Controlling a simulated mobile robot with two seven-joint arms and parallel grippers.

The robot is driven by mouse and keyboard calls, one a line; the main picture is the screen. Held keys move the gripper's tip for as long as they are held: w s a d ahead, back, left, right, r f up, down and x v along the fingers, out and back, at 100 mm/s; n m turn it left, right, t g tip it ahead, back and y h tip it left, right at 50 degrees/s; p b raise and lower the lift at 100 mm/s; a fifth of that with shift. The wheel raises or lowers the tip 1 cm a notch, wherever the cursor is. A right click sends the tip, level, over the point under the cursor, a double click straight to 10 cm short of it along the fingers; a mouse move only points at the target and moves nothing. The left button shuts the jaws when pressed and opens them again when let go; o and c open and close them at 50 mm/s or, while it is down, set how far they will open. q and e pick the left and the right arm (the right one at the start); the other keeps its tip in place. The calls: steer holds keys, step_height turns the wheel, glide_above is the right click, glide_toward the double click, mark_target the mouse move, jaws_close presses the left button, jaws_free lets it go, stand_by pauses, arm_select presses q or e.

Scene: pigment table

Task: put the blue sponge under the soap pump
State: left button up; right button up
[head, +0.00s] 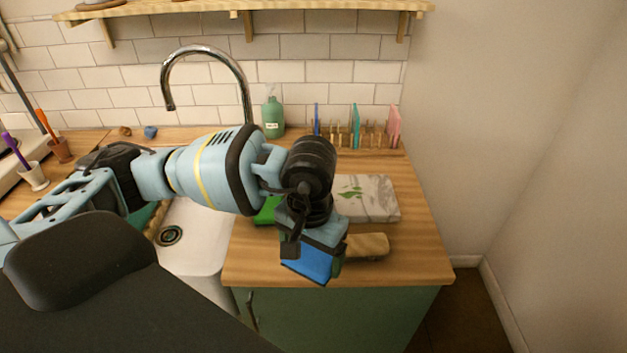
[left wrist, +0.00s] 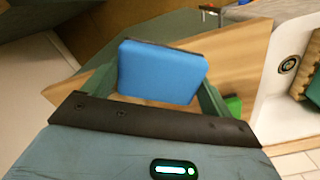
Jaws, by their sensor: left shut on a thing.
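The blue sponge (head: 308,263) is between the fingers of my left gripper (head: 318,254), near the front edge of the wooden counter. In the left wrist view the sponge (left wrist: 162,72) shows a flat blue face with a dark edge, with a finger at each side. My left gripper (left wrist: 160,88) is shut on it. The soap pump (head: 272,116) is a green bottle with a pale pump top, upright at the back of the counter by the wall, right of the tap. The sponge is well apart from it. My right gripper is not in view.
A marbled board (head: 372,200), a tan block (head: 367,246) and a partly hidden green item (head: 267,210) lie on the counter (head: 420,262). A rack (head: 372,137) with coloured upright pieces stands right of the pump. The sink (head: 192,250) and curved tap (head: 205,49) are left.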

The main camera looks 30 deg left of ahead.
arm_select(q)
steer(key=w+a+r+n+b, duration=0.2)
steer(key=w+a+r+n, duration=0.2)
steer(key=w+a+n, duration=0.7)
steer(key=w+a+r+n+b, duration=0.2)
steer(key=w+a+r+n, duration=0.25)
steer(key=w+n, duration=0.8)
steer(key=s+a+f+n+b, duration=0.1)
steer(key=a+f+n+b, duration=0.2)
steer(key=n, duration=0.7)
steer(key=shift+a+f+b, duration=0.35)
steer(key=shift+a+f, duration=0.15)
steer(key=shift+a, duration=0.75)
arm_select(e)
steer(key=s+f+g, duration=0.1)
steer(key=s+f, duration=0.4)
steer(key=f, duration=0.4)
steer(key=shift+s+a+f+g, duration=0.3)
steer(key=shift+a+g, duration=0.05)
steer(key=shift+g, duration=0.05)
arm_select(q)
steer(key=shift+s, duration=0.15)
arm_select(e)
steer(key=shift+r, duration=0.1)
arm_select(q)
steer(key=shift+f, duration=4.95)
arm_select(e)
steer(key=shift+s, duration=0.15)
arm_select(q)
steer(key=shift+f, duration=0.1)
